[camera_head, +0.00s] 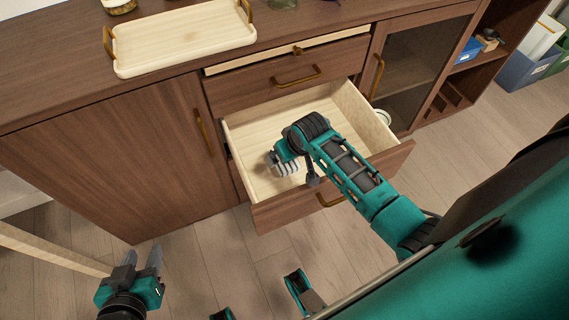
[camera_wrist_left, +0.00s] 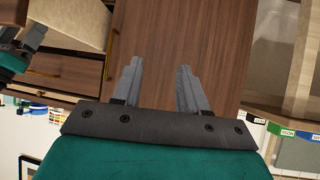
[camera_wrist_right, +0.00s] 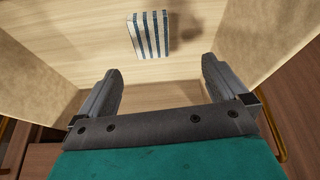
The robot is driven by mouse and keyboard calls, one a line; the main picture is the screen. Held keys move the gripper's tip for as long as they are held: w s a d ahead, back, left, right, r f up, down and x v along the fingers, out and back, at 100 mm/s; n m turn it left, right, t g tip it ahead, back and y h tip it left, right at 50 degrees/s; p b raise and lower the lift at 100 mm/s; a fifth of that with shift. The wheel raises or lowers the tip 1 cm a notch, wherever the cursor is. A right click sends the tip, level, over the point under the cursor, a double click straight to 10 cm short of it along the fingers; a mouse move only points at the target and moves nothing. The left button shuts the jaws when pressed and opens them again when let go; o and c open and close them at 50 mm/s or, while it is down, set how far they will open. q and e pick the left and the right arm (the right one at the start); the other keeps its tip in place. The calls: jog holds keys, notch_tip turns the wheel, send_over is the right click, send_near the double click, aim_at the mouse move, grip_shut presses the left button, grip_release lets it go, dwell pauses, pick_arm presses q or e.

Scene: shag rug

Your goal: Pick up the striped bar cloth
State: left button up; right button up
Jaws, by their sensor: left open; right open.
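The striped bar cloth (camera_wrist_right: 149,35), blue and white, lies on the pale floor of the open drawer in the right wrist view, ahead of the fingertips. In the head view a striped patch of it (camera_head: 287,168) shows beside my right gripper, which partly covers it. My right gripper (camera_wrist_right: 160,70) is open and empty, reaching down into the drawer; the cloth is beyond its fingers, not between them. My left gripper (camera_head: 142,259) is open and empty at the lower left of the head view, in front of the cabinet; it also shows in the left wrist view (camera_wrist_left: 160,70).
The open drawer (camera_head: 247,137) has pale walls and a brown front on my right arm's side. A closed drawer (camera_head: 340,64) is above it. A pale tray (camera_head: 183,38) rests on the cabinet top. A glass door (camera_head: 420,55) stands right of the drawers.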

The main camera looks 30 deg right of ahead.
jog(key=w+d+r+m+g+b, duration=0.1)
jog(key=w+r+g+b, duration=0.15)
jog(key=w, duration=0.25)
jog(key=shift+g, duration=0.45)
jog(key=f+b, duration=0.1)
jog(key=f, duration=0.1)
jog(key=f+b, duration=0.1)
jog(key=f, duration=0.2)
jog(key=w+f+b, duration=0.1)
jog(key=f, duration=0.2)
jog(key=shift+d, duration=0.15)
jog(key=f+b, duration=0.1)
jog(key=f, duration=0.1)
jog(key=f+b, duration=0.2)
jog(key=f, duration=0.1)
jog(key=shift+s+d+f, duration=0.2)
jog(key=shift+f, duration=0.05)
pick_arm(q)
notch_tip(320, 180, down, 7)
jog(key=w+d, duration=0.1)
pick_arm(e)
jog(key=shift+r, duration=0.1)
jog(key=shift+c, duration=0.3)
jog(key=c, duration=1)
jog(key=shift+c, duration=0.4)
jog(key=shift+r, duration=0.1)
